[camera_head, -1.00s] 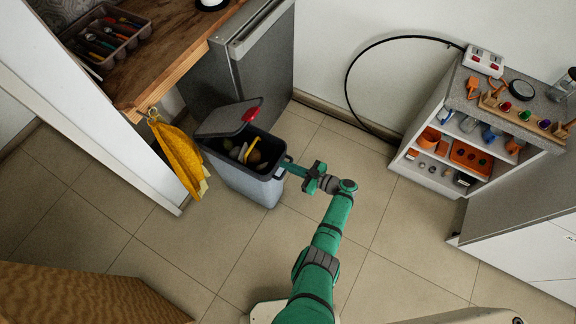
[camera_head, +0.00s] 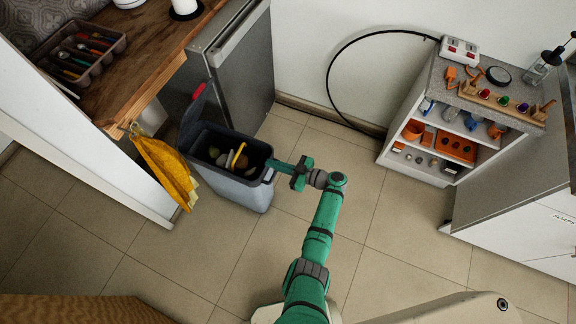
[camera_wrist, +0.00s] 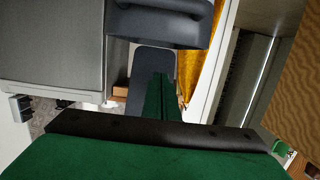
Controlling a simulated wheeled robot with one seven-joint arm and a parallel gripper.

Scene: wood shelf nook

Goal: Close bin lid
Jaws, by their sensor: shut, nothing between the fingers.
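The bin (camera_head: 240,188) is a grey tub on the floor in the head view, open at the top, with a yellow piece and other rubbish inside. Its dark lid (camera_head: 192,118) stands up steeply at the far left side, with a red part (camera_head: 198,90) at its upper edge. My gripper (camera_head: 268,164) is shut and empty at the bin's right rim, across the opening from the lid; whether it touches is unclear. In the wrist view, the green fingers (camera_wrist: 161,80) lie together in front of a dark panel that seems to be the lid (camera_wrist: 140,62).
A grey cabinet (camera_head: 240,75) stands behind the bin, and a wooden counter (camera_head: 150,65) overhangs to its left. A yellow cloth (camera_head: 167,168) hangs close to the bin's left. A shelf unit (camera_head: 425,135) stands at right. The floor in front is clear.

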